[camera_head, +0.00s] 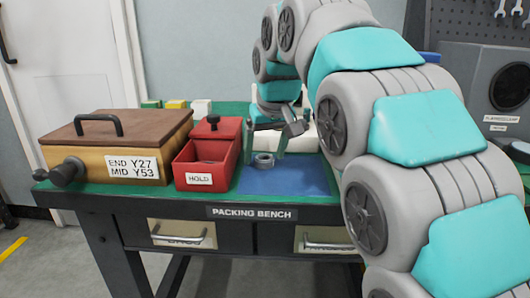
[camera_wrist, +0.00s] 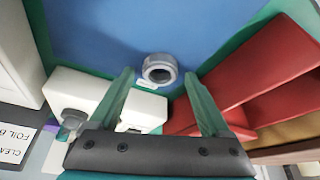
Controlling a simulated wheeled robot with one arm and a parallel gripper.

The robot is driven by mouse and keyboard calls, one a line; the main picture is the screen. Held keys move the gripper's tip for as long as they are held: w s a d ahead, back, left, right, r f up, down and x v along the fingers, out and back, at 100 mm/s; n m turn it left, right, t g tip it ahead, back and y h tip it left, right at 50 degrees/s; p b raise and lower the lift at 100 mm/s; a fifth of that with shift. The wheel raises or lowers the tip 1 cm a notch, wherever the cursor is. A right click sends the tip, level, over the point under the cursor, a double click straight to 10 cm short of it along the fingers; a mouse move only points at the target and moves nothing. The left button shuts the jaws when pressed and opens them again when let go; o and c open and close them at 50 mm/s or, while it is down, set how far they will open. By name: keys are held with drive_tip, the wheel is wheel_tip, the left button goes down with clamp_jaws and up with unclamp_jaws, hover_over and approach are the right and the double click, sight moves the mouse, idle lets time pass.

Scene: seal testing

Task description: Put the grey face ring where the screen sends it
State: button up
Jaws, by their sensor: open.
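The grey face ring (camera_head: 263,160) lies on the blue mat (camera_head: 290,182) in the head view, below my gripper (camera_head: 268,136). In the wrist view the ring (camera_wrist: 160,69) shows its round opening, with a small pale tag beside it. My gripper (camera_wrist: 159,76) is open there, its green fingers pointing toward the ring, one on each side in the picture. The ring appears apart from both fingers. A red bin (camera_head: 187,178) marked HOLD stands left of the mat. I cannot make out a screen with a readable message.
A wooden box (camera_head: 90,132) with a brown lid, labelled END Y27 and MID Y53, stands left of the red bin. A white device (camera_wrist: 135,103) sits near the mat, partly hidden by my arm in the head view. A grey machine (camera_head: 470,75) stands at right.

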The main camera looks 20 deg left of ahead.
drive_tip(key=p+v, duration=0.2)
drive_tip(key=v, duration=1)
